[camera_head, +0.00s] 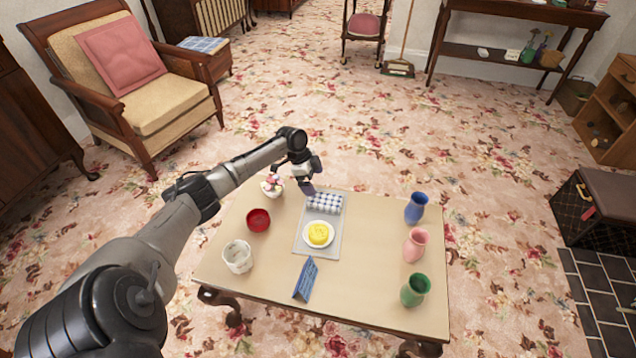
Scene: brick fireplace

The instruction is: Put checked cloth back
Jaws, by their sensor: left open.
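A folded dark-blue-and-white checked cloth (325,203) lies on the far end of a pale grey mat or tray (304,243) on the low table. My left gripper (307,187) is open, just beyond the cloth's far left corner. It points down and appears empty. I cannot tell whether it touches the cloth. A second folded blue patterned cloth (204,44) lies on a small wooden stand beside the armchair.
On the table (367,304) are a small flower pot (271,188), red bowl (258,220), white pot (238,257), yellow item on a plate (318,234), blue folded object (305,279), and blue (416,207), pink (415,245) and green (415,290) vases. An armchair (165,104) stands far left.

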